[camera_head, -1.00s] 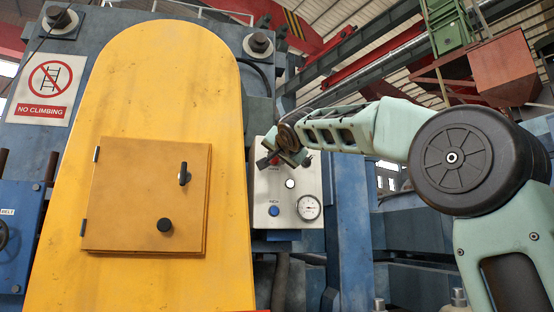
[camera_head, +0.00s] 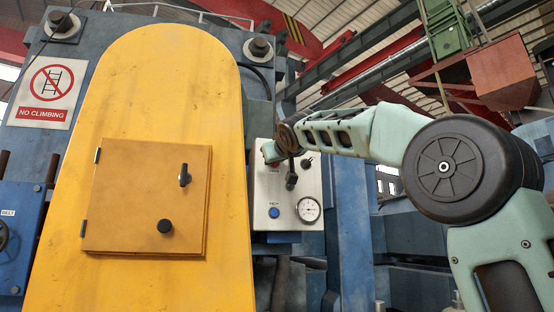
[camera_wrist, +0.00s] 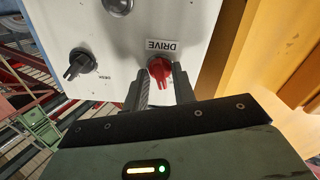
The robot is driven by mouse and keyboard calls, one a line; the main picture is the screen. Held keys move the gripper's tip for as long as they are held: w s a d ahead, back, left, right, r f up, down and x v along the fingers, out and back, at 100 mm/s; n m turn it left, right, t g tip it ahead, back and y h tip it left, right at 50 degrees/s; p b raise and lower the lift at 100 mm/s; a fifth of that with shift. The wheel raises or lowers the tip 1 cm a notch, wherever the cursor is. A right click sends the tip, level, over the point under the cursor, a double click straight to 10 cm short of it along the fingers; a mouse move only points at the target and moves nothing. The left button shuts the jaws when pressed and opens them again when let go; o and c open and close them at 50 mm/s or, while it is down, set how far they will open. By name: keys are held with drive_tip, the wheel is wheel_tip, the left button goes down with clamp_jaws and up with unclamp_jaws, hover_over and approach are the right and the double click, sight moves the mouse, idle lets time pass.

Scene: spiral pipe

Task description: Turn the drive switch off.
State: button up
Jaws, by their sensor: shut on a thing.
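The red drive switch (camera_wrist: 160,69) shows in the wrist view below an upside-down DRIVE label (camera_wrist: 162,46) on a pale control panel. My gripper (camera_wrist: 162,89) has one finger on each side of the switch and is shut on it. The switch's red handle points down between the fingers in that picture. In the head view my gripper (camera_head: 290,165) is at the upper part of the control panel (camera_head: 300,230), with a dark part hanging down in front. The switch is mostly hidden there.
A black knob (camera_wrist: 81,64) sits left of the drive switch in the wrist view. A blue button (camera_head: 274,212) and a round gauge (camera_head: 309,209) are lower on the panel. A yellow guard (camera_head: 130,75) stands close to the panel's left.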

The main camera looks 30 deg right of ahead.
drive_tip(key=n, duration=0.5)
drive_tip(key=shift+p, duration=0.3)
idle(0.4)
drive_tip(key=o, duration=0.6)
drive_tip(key=shift+o, duration=0.2)
drive_tip(key=b+v, duration=0.7)
drive_tip(key=v, duration=1)
drive_tip(key=shift+s, duration=0.2)
drive_tip(key=shift+a, duration=0.15)
